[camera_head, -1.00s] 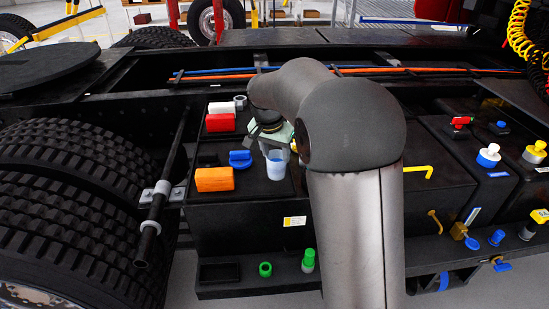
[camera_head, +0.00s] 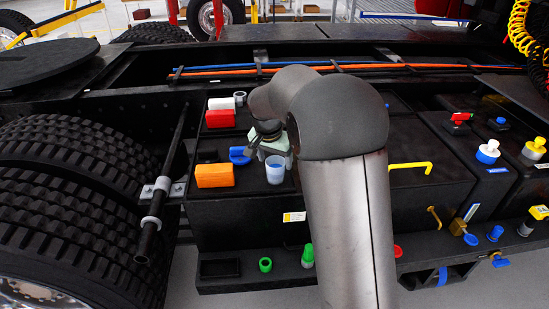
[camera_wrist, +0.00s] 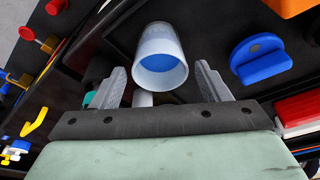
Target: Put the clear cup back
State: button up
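The clear cup (camera_head: 275,170), translucent with blue showing inside, stands upright on the black box top near its front edge. In the wrist view the cup (camera_wrist: 160,58) appears ahead of and partly between my two grey fingers. My gripper (camera_wrist: 159,72) is open, with a visible gap on each side of the cup. In the head view my gripper (camera_head: 272,146) is just behind the cup, and my arm hides part of it.
An orange block (camera_head: 215,176), a blue part (camera_head: 240,155), a red block (camera_head: 220,119) and a white block (camera_head: 221,104) lie to the left. A green part (camera_head: 308,256) and a green ring (camera_head: 265,265) sit on the lower ledge. A yellow handle (camera_head: 411,166) is at right.

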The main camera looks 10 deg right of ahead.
jog(key=b+v, duration=0.1)
jog(key=v, duration=1.1)
jog(key=s+f+n, duration=0.2)
jog(key=s+f, duration=0.2)
jog(key=s, duration=0.6)
jog(key=s+d+f+n+g+y, duration=0.1)
jog(key=s+f+n, duration=0.2)
jog(key=s, duration=0.8)
jog(key=s+d+f+n+g+y, duration=0.1)
jog(key=s+f, duration=0.4)
jog(key=s, duration=0.6)
jog(key=shift+f+n, duration=0.35)
jog(key=shift+n, duration=0.45)
jog(key=shift+d, duration=0.1)
